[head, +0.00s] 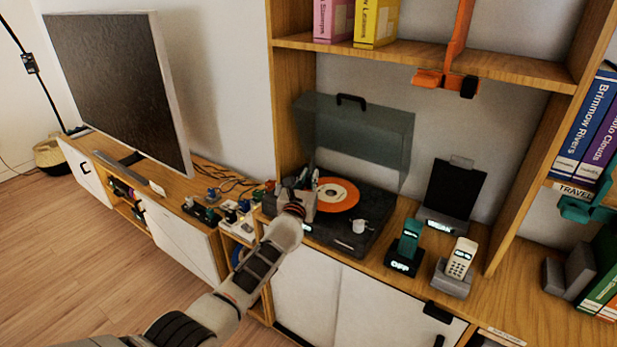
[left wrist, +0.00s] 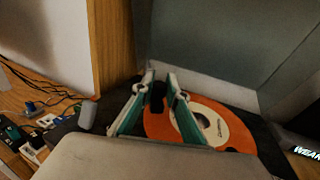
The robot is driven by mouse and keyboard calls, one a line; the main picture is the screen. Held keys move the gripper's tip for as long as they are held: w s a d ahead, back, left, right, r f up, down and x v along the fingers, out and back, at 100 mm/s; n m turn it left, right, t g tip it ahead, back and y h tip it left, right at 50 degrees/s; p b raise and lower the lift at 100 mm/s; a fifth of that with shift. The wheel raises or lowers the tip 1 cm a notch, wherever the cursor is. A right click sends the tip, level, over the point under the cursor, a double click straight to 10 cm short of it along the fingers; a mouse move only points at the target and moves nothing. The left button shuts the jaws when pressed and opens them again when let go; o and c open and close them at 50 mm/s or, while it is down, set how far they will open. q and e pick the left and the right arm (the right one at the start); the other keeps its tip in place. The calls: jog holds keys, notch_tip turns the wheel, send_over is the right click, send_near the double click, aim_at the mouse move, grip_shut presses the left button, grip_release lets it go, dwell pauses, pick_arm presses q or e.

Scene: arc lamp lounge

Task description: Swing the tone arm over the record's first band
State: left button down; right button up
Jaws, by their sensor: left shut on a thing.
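The turntable (head: 345,243) stands on the wooden cabinet with its dark see-through lid (head: 370,135) raised. An orange record with a cream label (head: 338,195) lies on it and also shows in the left wrist view (left wrist: 233,131). My left gripper (head: 303,180) is at the record's left side. Its fingers (left wrist: 166,88) are shut on a small dark piece (left wrist: 157,96), which looks like part of the tone arm. The rest of the tone arm is hidden or cannot be made out. My right gripper is not in view.
A small white piece (head: 359,227) sits at the turntable's front right. Cables and small items (head: 230,195) lie left, beyond the upright shelf panel.

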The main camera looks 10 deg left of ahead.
pick_arm(q)
jog(key=c, duration=2.2)
grip_release()
jog(key=shift+o, duration=1.1)
